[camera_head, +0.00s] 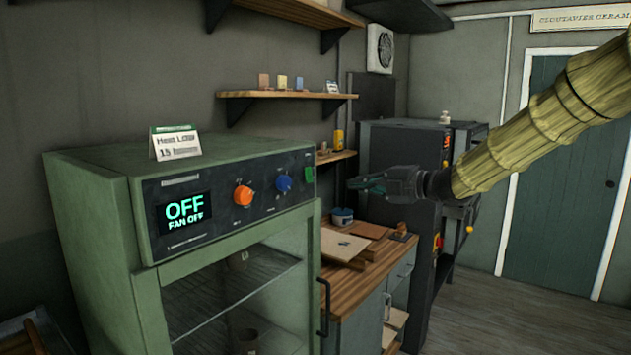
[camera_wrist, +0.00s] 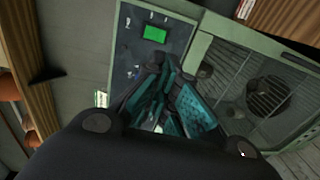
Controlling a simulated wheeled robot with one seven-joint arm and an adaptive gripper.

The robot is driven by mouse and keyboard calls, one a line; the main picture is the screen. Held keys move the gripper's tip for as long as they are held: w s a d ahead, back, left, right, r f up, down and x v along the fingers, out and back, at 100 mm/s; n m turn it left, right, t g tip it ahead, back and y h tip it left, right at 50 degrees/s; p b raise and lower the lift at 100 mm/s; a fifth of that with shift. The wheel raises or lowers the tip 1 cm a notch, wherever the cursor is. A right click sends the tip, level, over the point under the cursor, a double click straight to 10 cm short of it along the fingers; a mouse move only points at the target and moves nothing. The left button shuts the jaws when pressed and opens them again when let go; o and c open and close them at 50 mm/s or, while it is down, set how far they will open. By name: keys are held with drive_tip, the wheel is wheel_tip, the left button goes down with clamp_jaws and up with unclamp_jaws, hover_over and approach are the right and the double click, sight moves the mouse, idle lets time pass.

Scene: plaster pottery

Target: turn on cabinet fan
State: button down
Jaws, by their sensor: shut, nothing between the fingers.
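The green cabinet (camera_head: 95,215) stands at left in the head view, with a dark control panel across its upper front. Its display (camera_head: 185,212) reads "OFF" and "FAN OFF". To the right of the display are an orange knob (camera_head: 243,195), a blue knob (camera_head: 284,184) and a green square button (camera_head: 309,174). My gripper (camera_head: 350,184) is shut and empty, to the right of the panel and apart from it, pointing left. In the wrist view, the green button (camera_wrist: 155,34) shows beyond my shut teal-padded fingers (camera_wrist: 168,75); the knobs are not clearly visible there.
A card (camera_head: 174,144) stands on the cabinet top. A wooden worktop (camera_head: 370,265) with boards and a small tub (camera_head: 342,216) lies below my gripper. A dark kiln-like unit (camera_head: 400,140) stands behind. Wall shelves (camera_head: 285,94) hang above; floor is free at right.

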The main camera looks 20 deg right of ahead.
sight(304, 182)
idle(0.3)
drive_tip(key=p+x, duration=0.6)
drive_tip(key=x, duration=0.8)
idle(0.4)
